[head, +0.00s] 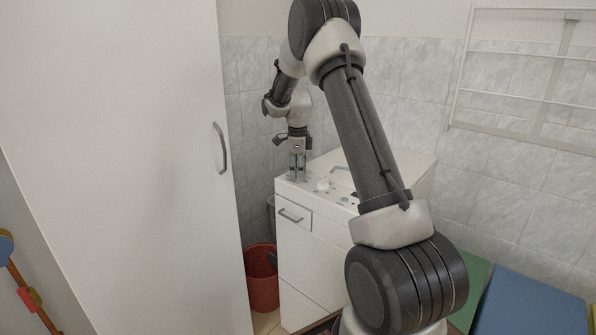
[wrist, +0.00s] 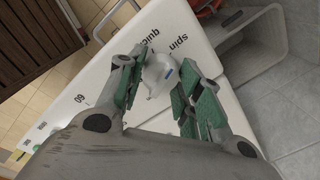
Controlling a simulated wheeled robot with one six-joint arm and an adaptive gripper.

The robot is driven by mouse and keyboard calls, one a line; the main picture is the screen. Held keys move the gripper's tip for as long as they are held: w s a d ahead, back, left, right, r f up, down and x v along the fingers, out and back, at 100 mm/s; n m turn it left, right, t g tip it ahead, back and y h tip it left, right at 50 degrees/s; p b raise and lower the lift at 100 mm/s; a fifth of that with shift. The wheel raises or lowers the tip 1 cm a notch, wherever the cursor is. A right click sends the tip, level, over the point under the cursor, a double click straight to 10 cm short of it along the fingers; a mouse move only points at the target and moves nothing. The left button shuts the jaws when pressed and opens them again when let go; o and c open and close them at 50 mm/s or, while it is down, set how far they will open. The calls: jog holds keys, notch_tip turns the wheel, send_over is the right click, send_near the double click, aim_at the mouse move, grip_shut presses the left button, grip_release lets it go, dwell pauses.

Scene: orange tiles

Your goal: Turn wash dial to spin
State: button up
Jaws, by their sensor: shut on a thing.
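The white wash dial (wrist: 157,82) sits between the green-padded fingers of my gripper (wrist: 157,76) in the wrist view, and they are shut on it. I cannot tell exactly which label the mark points to. In the head view my gripper (head: 297,174) points down at the left part of the white washer's top (head: 300,187); the dial is hidden there.
Another white knob (head: 323,185) stands right of my gripper on the washer top. A tall white cabinet (head: 120,150) with a handle is close on the left. A red bucket (head: 262,285) stands on the floor beside the washer. A grey bin (wrist: 262,50) shows in the wrist view.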

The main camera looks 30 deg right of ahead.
jog(key=shift+m, duration=0.3)
jog(key=o, duration=1)
jog(key=shift+o, duration=0.2)
notch_tip(320, 180, up, 12)
jog(key=shift+s+a, duration=0.2)
jog(key=shift+s, duration=0.1)
